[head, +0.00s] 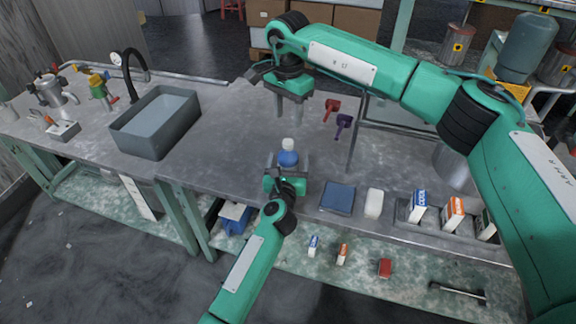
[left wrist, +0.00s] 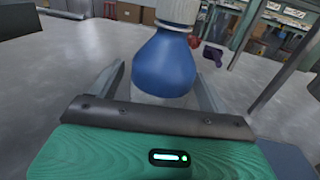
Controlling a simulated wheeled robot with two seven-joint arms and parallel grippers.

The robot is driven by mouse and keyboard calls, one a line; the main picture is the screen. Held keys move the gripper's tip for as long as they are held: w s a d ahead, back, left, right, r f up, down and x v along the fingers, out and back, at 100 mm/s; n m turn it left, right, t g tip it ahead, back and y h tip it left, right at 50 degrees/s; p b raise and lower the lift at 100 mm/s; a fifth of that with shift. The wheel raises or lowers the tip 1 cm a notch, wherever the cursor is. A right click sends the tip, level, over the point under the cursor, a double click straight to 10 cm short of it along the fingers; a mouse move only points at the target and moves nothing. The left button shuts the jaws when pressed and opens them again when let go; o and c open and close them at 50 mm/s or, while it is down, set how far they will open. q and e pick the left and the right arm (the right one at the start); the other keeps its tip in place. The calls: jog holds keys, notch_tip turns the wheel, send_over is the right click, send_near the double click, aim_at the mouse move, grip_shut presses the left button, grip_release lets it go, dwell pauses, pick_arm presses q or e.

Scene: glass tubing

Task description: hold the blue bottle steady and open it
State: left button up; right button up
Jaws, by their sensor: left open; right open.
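The blue bottle (head: 288,158) has a white cap (head: 288,144) and stands upright on the grey table. My left gripper (head: 288,166) is open, with its fingers on either side of the bottle. In the left wrist view the blue bottle (left wrist: 164,66) sits between the spread fingers of my left gripper (left wrist: 160,90), with a gap visible on each side. Its lower part is partly hidden by my gripper. My right gripper (head: 289,108) is open and empty, pointing down above the table behind the bottle.
A grey sink basin (head: 156,124) with a black tap stands at the left. A red item (head: 332,107) and a purple item (head: 343,124) lie right of my right gripper. A blue pad (head: 338,197), a white block (head: 374,203) and small boxes line the front edge at right.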

pick_arm(q)
jog(key=shift+w+d, duration=0.1)
jog(key=shift+w, duration=0.65)
